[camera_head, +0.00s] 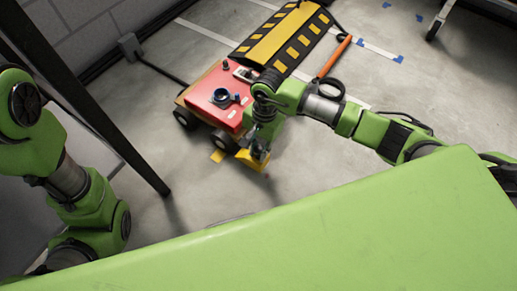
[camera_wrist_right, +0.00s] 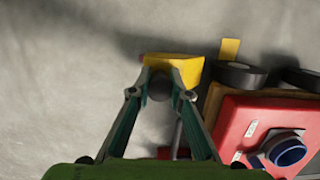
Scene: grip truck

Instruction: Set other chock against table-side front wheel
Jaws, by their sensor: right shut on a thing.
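My right gripper (camera_head: 259,151) is shut on a yellow chock (camera_head: 253,161) beside the front of the red-topped truck (camera_head: 214,95). In the right wrist view the fingertips (camera_wrist_right: 161,75) pinch the chock (camera_wrist_right: 180,66) at its near side. The truck's nearer front wheel (camera_head: 222,140) is just left of the chock in the head view; in the right wrist view this dark wheel (camera_wrist_right: 240,75) is right of it, with a small gap. I cannot tell whether the chock touches the floor. My left arm shows at the left, but its gripper is not in view.
Another wheel (camera_head: 187,118) is farther left. A dark post (camera_head: 130,153) stands left of the truck. A black-and-yellow striped ramp (camera_head: 284,36) and an orange bar (camera_head: 335,57) are behind.

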